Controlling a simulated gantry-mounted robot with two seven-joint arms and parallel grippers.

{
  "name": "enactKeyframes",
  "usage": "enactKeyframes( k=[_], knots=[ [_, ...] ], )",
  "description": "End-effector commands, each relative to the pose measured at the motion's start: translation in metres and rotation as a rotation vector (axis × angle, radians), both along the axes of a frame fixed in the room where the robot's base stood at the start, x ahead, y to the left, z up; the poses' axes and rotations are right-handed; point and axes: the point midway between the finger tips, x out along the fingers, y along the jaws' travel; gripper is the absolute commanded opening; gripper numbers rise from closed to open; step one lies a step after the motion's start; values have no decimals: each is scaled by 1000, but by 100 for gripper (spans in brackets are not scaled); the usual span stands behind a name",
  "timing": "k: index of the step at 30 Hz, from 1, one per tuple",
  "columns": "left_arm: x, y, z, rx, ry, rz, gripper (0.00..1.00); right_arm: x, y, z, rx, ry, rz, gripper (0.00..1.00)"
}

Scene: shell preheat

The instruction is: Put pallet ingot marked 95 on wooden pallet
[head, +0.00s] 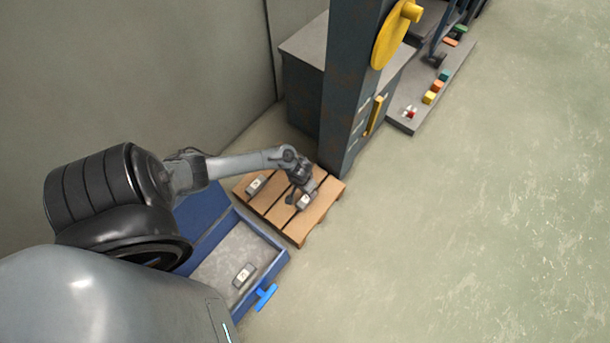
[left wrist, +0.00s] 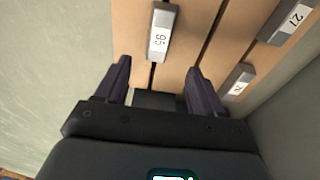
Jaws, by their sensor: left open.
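The ingot marked 95 (left wrist: 161,33) is a grey block with a white label. It lies on the slats of the wooden pallet (head: 283,227), and the pallet also fills much of the left wrist view (left wrist: 200,18). In the head view a labelled ingot (head: 304,203) sits right by my left gripper (head: 297,193); its number is too small to read there. In the left wrist view my left gripper (left wrist: 158,68) is open, and the ingot lies just beyond the gap between its fingertips, apart from both. My right gripper is not in view.
Another ingot (head: 256,184) lies at the pallet's left; the left wrist view shows two others, one at top right (left wrist: 288,20) and one nearer (left wrist: 237,84). A blue open box (head: 273,266) holds an ingot (head: 243,275). A dark post (head: 350,90) stands behind the pallet. The right floor is clear.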

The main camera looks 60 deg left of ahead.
Motion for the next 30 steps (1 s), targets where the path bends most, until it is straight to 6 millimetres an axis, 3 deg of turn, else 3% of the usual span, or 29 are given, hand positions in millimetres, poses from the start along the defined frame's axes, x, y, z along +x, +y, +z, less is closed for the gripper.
enactKeyframes(
  k=[5, 10, 15, 18, 24, 30],
  knots=[
    [2, -22, 12, 8, -20, -61, 68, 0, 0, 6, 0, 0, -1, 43],
    [6, -84, 39, 41, -82, -233, 68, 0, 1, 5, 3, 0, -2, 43],
    [-3, -154, 102, 83, -147, -411, 68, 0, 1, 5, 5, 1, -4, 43],
    [-16, -181, 149, 96, -170, -481, 68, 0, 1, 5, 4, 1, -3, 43],
    [-49, -203, 231, 87, -182, -565, 68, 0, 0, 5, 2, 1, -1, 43],
    [-72, -207, 275, 64, -185, -604, 68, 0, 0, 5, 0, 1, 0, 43]
  ],
)
